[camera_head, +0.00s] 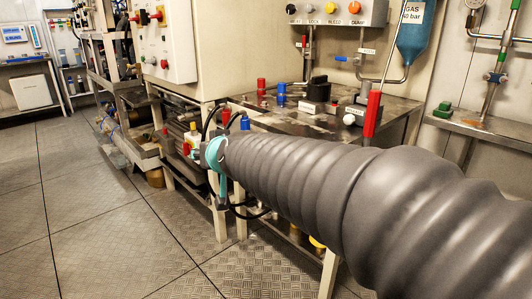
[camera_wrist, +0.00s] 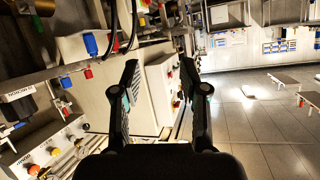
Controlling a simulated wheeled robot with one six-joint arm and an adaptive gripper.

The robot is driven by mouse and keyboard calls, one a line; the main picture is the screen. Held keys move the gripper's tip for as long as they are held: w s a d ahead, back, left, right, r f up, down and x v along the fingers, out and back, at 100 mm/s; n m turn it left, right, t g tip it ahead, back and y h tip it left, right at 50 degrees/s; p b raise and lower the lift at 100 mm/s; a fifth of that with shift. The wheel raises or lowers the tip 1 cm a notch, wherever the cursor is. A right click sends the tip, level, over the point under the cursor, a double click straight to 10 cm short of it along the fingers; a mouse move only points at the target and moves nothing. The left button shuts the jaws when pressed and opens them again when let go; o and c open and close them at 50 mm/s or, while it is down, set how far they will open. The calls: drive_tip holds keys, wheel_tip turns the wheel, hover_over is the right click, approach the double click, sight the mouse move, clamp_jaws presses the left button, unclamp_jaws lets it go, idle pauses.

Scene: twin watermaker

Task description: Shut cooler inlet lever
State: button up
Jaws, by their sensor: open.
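My gray sleeved arm crosses the head view from the lower right. Its far end, with a teal band, is in front of the workbench (camera_head: 300,118); the fingers are mostly hidden there. In the wrist view my gripper (camera_wrist: 160,84) is open, with its two dark fingers apart and nothing seen between them. I cannot tell which handle is the cooler inlet lever. A long red handle (camera_head: 372,114) stands upright at the bench's right side. A small blue handle (camera_head: 341,58) sits on the pipework behind the bench. Neither is touched by the gripper as far as I see.
Red and blue caps (camera_head: 282,93) and a black knob (camera_head: 318,88) stand on the bench. A panel with colored knobs (camera_head: 335,12) and a blue gas bottle (camera_head: 415,35) are behind. A white cabinet (camera_head: 165,42) stands left. The tiled floor (camera_head: 90,225) at left is clear.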

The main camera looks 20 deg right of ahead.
drive_tip(key=w+d+m+t+h+b, duration=0.1)
drive_tip(key=w+d+m+h, duration=0.25)
drive_tip(key=w, duration=0.55)
drive_tip(key=w+d+m+t+h+b, duration=0.25)
drive_tip(key=w+d+h, duration=0.2)
drive_tip(key=w, duration=0.45)
drive_tip(key=w+d+f+m+g+h+b, duration=0.1)
drive_tip(key=d+f+m+g+h, duration=0.35)
drive_tip(key=f, duration=0.25)
drive_tip(key=d+f+m+g+h+b, duration=0.1)
drive_tip(key=d+f+m+g+h, duration=0.2)
drive_tip(key=f+g+h, duration=0.35)
drive_tip(key=x, duration=0.8)
drive_tip(key=f+x, duration=0.1)
drive_tip(key=x, duration=0.3)
drive_tip(key=shift+w+d, duration=0.25)
drive_tip(key=shift+w, duration=0.05)
clamp_jaws()
